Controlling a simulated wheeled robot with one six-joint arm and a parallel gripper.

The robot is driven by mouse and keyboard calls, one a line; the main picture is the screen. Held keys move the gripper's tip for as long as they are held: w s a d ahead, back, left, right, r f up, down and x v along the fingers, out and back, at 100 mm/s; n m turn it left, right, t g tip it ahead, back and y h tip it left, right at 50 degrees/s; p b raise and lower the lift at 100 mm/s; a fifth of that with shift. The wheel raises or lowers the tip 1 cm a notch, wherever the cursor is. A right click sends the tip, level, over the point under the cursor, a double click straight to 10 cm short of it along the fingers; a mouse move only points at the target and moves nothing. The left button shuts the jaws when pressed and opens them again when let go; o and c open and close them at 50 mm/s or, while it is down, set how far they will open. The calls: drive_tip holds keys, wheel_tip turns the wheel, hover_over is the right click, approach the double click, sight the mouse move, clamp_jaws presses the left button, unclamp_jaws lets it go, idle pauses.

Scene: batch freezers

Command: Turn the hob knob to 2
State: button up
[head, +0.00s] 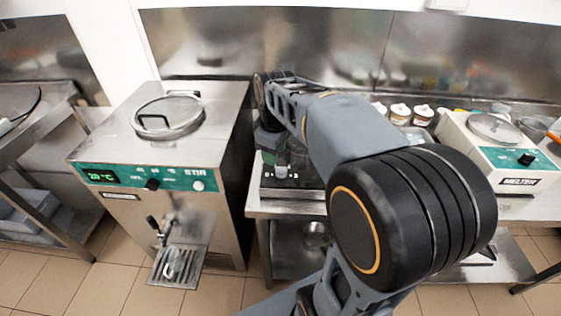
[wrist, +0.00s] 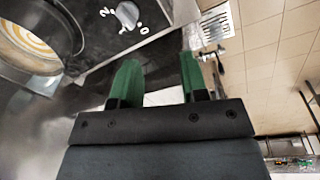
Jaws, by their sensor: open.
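The hob knob (wrist: 127,14) is a round grey dial at the top of the wrist view, with white digits around it on the dark front panel of the hob (wrist: 95,75). A mark on the knob seems to face near the 0, but it is too small to be sure. My gripper (wrist: 158,68) has two green fingers, spread apart with nothing between them. The knob lies beyond the fingertips, and they are apart from it. In the head view the hob (head: 290,192) stands on the steel table, with the grey knob (head: 281,172) at its front; my arm hides much of the hob.
A pan (wrist: 25,45) with pale swirled contents sits on the hob. A batch freezer (head: 160,205) stands left of the table, across a narrow gap. A melter (head: 510,165) and several small jars (head: 400,112) are on the right of the table. The floor in front is clear.

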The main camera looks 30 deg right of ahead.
sight(280, 167)
drive_tip(key=w+d+n+g, duration=0.1)
drive_tip(key=w+d+n, duration=0.3)
drive_tip(key=w, duration=0.1)
drive_tip(key=f, duration=0.6)
drive_tip(key=f+p, duration=0.1)
drive_tip(key=f, duration=0.5)
drive_tip(key=shift+w+d+f, duration=0.15)
drive_tip(key=shift+w+f, duration=0.05)
drive_tip(key=shift+c, duration=0.3)
clamp_jaws()
